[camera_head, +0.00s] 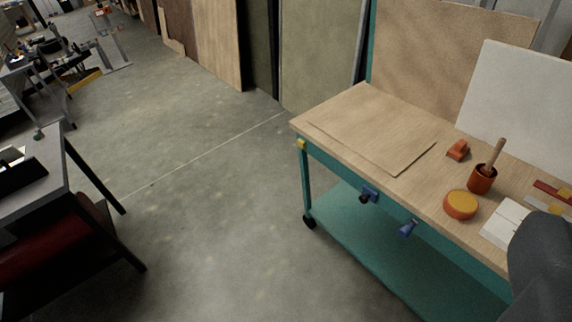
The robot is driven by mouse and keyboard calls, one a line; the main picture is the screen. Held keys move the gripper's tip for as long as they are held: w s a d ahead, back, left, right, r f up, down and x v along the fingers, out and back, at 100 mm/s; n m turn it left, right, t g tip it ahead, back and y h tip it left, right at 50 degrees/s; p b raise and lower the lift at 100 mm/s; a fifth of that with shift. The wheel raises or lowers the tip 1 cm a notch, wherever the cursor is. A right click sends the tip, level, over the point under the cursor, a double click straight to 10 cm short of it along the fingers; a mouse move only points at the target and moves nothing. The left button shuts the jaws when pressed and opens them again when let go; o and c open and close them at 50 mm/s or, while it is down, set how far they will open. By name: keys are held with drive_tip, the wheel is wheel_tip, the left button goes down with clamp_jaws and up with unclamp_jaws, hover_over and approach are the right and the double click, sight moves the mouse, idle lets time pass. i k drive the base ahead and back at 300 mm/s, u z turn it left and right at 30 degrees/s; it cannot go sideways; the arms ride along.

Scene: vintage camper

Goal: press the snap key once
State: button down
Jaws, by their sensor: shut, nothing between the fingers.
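I cannot pick out a snap key for certain in this view. Small items stand on the wooden-topped bench (365,103) at the right. They are a round orange piece with a yellow top (460,204), an orange cup (481,180) with a wooden handle standing in it, a small orange block (458,150) and a white flat piece (504,222) with a dividing line. A red strip (552,192) lies at the right edge. My gripper's fingers do not show. A dark grey rounded shape, probably part of my arm, fills the lower right corner and hides part of the bench.
A dark-legged table (30,185) stands at the left. The concrete floor (200,200) between them is clear.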

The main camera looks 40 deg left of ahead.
sight(301, 144)
drive_tip(key=k, duration=0.25)
drive_tip(key=u, duration=0.55)
drive_tip(key=i, duration=2)
drive_tip(key=z, duration=0.55)
